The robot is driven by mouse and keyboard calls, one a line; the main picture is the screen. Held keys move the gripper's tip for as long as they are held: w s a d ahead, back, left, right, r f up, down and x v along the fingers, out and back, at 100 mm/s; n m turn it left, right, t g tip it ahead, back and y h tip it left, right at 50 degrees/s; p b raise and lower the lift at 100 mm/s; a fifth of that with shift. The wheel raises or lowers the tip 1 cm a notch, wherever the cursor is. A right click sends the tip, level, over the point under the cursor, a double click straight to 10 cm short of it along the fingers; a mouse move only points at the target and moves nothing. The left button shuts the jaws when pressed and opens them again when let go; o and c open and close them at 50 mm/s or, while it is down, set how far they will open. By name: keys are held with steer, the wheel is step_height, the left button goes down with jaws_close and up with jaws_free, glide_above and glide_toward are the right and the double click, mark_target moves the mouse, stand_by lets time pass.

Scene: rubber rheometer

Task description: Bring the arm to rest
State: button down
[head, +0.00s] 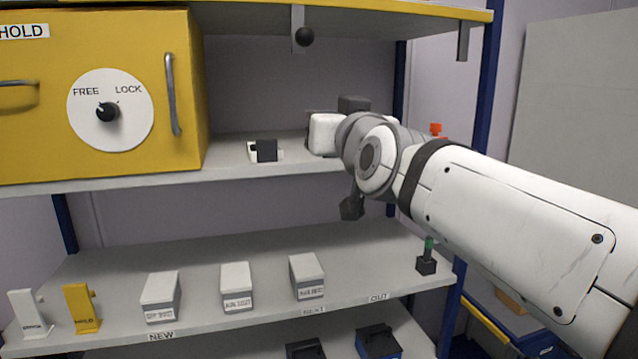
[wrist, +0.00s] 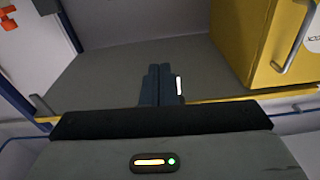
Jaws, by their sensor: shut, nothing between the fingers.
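My arm reaches in from the right in the head view, its wrist in front of the upper shelf, right of the yellow cabinet. My gripper (wrist: 161,85) shows in the wrist view with its two dark fingers side by side, shut and empty. Behind the fingers is a grey surface. In the head view my fingers cannot be made out clearly behind the wrist joint.
The yellow cabinet (head: 190,100) with a FREE/LOCK dial (head: 108,112) stands on the upper shelf (head: 225,170). Several labelled boxes and a green-topped item (head: 427,262) stand on the shelf below. A blue post (head: 487,85) rises behind my arm.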

steer(key=s+d+f+g+h, duration=0.1)
steer(key=s+d+f+g, duration=0.15)
steer(key=f, duration=0.65)
steer(key=s+d+f+g+h, duration=0.1)
steer(key=d+f+g, duration=0.15)
steer(key=f, duration=0.55)
steer(key=s+d+f+g+h, duration=0.1)
steer(key=s+d+f+g, duration=0.15)
steer(key=f, duration=0.65)
steer(key=s+d+f+m+g+h, duration=0.1)
steer(key=s+d+f+g, duration=0.1)
steer(key=s+f+g, duration=0.2)
steer(key=s+d+f+m+g+h, duration=0.1)
steer(key=s+d+f+g, duration=0.2)
steer(key=s+f, duration=0.6)
steer(key=shift+d+f+m+g, duration=0.3)
steer(key=shift+f+g, duration=0.25)
steer(key=shift+f, duration=0.2)
